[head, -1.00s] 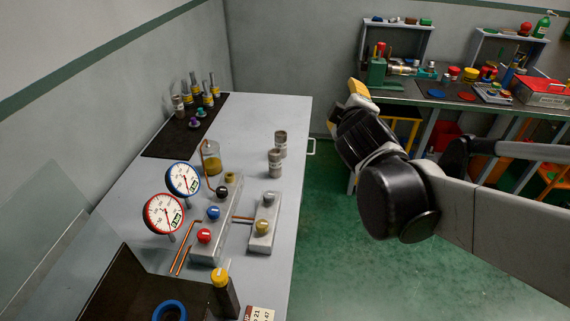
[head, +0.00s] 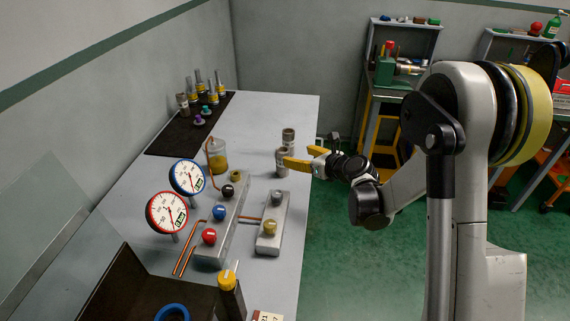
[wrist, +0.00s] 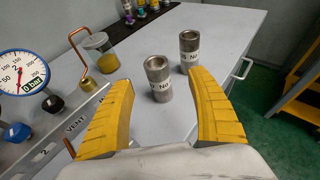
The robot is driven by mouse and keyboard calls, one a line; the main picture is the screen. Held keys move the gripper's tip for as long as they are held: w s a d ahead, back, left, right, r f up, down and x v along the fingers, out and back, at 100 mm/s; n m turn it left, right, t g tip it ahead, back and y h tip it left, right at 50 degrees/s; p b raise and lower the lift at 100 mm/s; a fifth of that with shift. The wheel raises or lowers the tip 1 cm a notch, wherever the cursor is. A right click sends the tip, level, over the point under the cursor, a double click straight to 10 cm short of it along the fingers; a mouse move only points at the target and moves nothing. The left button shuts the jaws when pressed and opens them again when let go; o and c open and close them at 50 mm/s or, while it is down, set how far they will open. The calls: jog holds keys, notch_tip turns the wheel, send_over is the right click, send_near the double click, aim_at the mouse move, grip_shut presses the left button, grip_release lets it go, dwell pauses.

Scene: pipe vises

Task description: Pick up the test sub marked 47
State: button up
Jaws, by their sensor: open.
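The nearer one (head: 282,163) shows in the wrist view (wrist: 158,82) between my fingers' lines, beyond my gripper. The farther one (head: 288,138) stands behind it and to the right in the wrist view (wrist: 189,50). Their numbers are turned away or too small to read, so I cannot tell which is 47. My gripper (head: 304,157), with yellow fingers, is open and empty, just right of the nearer cylinder in the head view; it also shows in the wrist view (wrist: 160,85).
A beaker of yellow liquid (head: 217,156) stands left of the cylinders. Valve blocks (head: 268,236), copper pipes and two gauges (head: 167,213) fill the table's front. Several fittings stand on a dark mat (head: 170,142) at the back. The table (head: 275,112) is clear behind the cylinders.

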aim_at(287, 153)
jog(key=x, duration=0.4)
jog(key=shift+b, duration=0.4)
jog(key=x, duration=0.1)
jog(key=b+x, duration=0.1)
jog(key=x, duration=0.1)
jog(key=b+x, duration=0.1)
jog(key=shift+s+a+f, duration=0.15)
jog(key=shift+a+f, duration=0.1)
jog(key=shift+a, duration=0.1)
jog(key=shift+w+a, duration=0.2)
jog(key=shift+w, duration=0.2)
jog(key=c, duration=1.4)
grip_shut()
jog(key=shift+r, duration=0.1)
